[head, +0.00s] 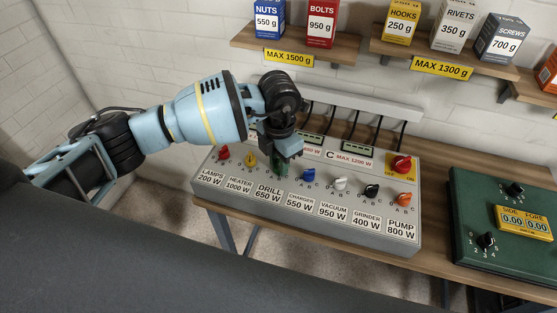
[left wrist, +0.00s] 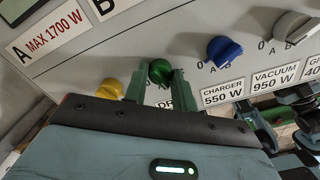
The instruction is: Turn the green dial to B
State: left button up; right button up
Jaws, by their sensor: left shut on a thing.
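The green dial (left wrist: 160,71) is on the grey control panel, above the label "DRILL 650 W". In the left wrist view my left gripper (left wrist: 158,84) has its two fingers on either side of the dial and is shut on it. In the head view the left gripper (head: 281,165) reaches down onto the panel (head: 300,241) and hides most of the dial. The letters around the green dial are covered by the fingers, so its setting cannot be read.
A yellow dial (head: 250,160) sits left of the green one and a blue dial (head: 308,175) right of it, both close. White, black and orange dials follow. A red switch (head: 402,163) is at the panel's upper right. A green box (head: 500,225) stands further right. Shelves with boxes hang above.

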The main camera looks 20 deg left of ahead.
pick_arm(q)
jog(key=shift+n, duration=0.3)
jog(key=o, duration=1)
jog(key=shift+r, duration=0.1)
notch_tip(320, 180, up, 8)
jog(key=shift+f, duration=0.15)
dwell(0.4)
